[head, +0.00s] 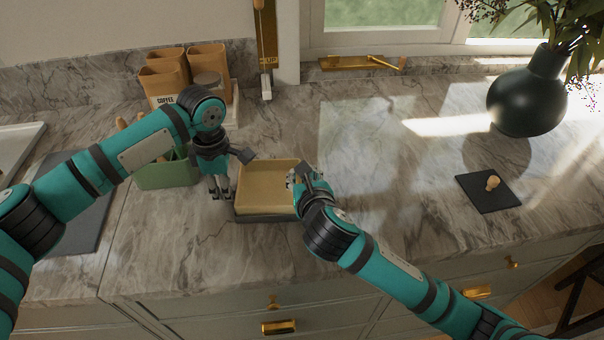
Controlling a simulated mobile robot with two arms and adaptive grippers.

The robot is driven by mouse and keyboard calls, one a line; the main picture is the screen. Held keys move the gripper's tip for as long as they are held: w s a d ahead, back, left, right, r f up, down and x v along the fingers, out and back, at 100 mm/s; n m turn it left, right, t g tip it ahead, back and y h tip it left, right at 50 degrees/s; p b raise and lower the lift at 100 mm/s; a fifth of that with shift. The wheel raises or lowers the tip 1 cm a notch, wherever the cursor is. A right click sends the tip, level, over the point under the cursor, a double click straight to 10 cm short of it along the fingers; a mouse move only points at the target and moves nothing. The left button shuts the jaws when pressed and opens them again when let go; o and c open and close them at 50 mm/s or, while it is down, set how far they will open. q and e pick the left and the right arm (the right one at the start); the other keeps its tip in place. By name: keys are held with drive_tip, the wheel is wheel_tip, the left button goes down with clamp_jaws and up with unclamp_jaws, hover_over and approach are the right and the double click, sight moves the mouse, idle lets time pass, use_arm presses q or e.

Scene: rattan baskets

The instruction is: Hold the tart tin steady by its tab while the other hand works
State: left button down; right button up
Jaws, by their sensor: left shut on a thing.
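The tart tin (268,219) is a square, dark-rimmed tray at the counter's front, with a tan, flat-bottomed filling or liner (266,187) inside. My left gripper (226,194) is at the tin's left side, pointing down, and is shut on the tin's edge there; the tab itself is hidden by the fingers. My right gripper (296,182) is over the tin's right side. Its fingers are small and partly hidden by its own body, so I cannot tell whether they are open or touching the tin.
A green container (168,172) stands behind my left arm, with terracotta canisters (206,62) behind it. A dark vase (527,100) with leaves is at the back right. A dark square mat (484,201) with a small wooden knob (492,183) lies right. The counter between is clear.

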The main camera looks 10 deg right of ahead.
drive_tip(key=shift+o, duration=1)
drive_tip(key=shift+d+f, duration=0.15)
drive_tip(key=shift+s, duration=0.1)
drive_tip(key=v, duration=1.1)
drive_tip(key=shift+s+r, duration=0.25)
drive_tip(key=shift+s, duration=0.05)
use_arm(q)
drive_tip(key=c, duration=1.3)
unclamp_jaws()
